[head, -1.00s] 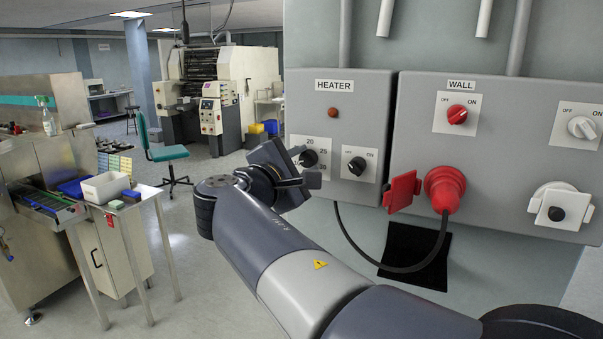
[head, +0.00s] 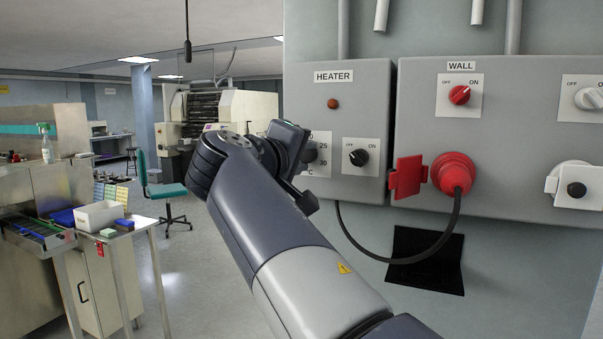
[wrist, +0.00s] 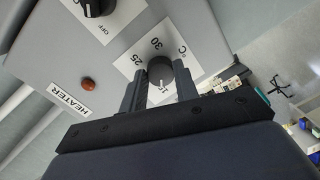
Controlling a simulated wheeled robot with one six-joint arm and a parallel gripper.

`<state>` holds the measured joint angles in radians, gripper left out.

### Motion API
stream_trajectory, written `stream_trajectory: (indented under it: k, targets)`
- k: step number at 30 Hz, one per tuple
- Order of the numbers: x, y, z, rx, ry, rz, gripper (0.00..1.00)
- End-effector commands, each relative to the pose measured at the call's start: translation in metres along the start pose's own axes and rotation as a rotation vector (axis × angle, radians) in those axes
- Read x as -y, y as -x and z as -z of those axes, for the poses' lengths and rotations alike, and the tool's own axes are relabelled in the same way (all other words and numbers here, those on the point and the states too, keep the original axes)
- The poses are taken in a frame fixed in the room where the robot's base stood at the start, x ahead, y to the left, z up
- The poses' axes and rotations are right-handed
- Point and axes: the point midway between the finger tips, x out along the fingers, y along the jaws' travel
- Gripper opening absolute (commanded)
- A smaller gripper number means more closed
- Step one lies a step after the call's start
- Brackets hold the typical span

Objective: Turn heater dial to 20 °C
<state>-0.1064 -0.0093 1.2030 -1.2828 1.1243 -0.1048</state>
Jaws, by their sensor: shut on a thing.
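The heater dial (wrist: 160,69) is a dark round knob on a white scale plate (wrist: 128,64). In the wrist view my gripper (wrist: 161,76) has one finger on each side of the dial, shut on it. A pale mark shows on the dial's near side.
The grey heater box (head: 372,95) carries a reddish-brown lamp (head: 333,103) and a black OFF/ON switch (head: 358,157) close to my gripper. On the wall box (head: 420,85) are a red switch (head: 459,95) and a red plug (head: 453,176) with a hanging black cable.

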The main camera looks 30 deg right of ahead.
Motion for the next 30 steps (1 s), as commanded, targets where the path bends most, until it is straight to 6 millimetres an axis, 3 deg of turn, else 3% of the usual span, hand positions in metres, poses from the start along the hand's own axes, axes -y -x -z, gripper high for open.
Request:
stream_trajectory:
  k: [18,30]
  targets:
    - [0.0056,-0.001,-0.0027,-0.033,-0.579,0.036,0.06]
    - [0.0046,-0.0008,-0.002,-0.05,-0.849,0.055,0.06]
